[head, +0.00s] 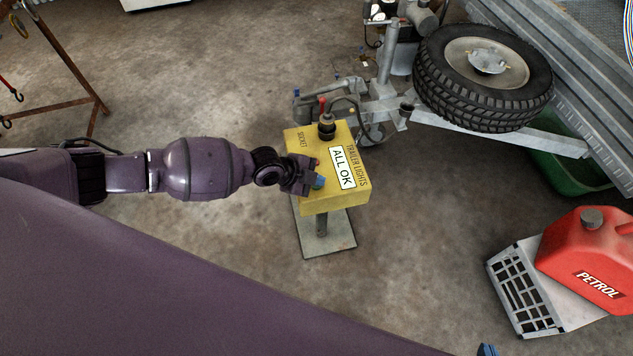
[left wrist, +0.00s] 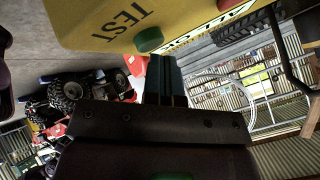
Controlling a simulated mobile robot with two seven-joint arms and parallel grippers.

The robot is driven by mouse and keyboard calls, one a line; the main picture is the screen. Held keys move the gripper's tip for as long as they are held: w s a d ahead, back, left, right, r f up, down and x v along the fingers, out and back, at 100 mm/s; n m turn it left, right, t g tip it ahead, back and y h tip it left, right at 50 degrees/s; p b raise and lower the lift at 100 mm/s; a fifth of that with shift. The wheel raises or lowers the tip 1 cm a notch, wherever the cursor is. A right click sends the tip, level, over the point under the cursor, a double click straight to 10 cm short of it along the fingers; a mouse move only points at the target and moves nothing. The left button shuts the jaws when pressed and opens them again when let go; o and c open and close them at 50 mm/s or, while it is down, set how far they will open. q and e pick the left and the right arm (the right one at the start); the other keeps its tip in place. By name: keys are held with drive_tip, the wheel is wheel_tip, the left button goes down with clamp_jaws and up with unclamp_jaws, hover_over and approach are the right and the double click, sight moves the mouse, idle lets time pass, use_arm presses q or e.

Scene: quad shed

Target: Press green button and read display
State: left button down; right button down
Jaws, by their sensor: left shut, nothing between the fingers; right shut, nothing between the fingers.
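A yellow test box (head: 309,194) on a stand has a white display (head: 342,168) reading "ALL OK", with "TRAILER LIGHTS" and "SOCKET" printed beside it. My left gripper (head: 318,182) is shut and empty, its blue fingertips at the box's near left part. In the left wrist view the green button (left wrist: 149,39) sits beside the word "TEST", just beyond the fingertips (left wrist: 164,62); I cannot tell whether they touch. In the head view my left gripper hides the green button. Only the blue tip of my right gripper (head: 487,350) shows at the bottom edge, shut and away from the box.
A black plug (head: 327,126) stands in the top of the box. Behind it are the trailer's metal drawbar (head: 385,105) and spare wheel (head: 485,78). A red petrol can (head: 590,255) and a grey crate (head: 522,290) stand at right. Concrete floor lies open left of the stand.

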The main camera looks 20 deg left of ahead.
use_arm(q)
drive_tip(key=shift+r, duration=0.7)
use_arm(e)
drive_tip(key=shift+w+a+r, duration=0.15)
drive_tip(key=shift+w+r, duration=0.05)
drive_tip(key=shift+r, duration=0.25)
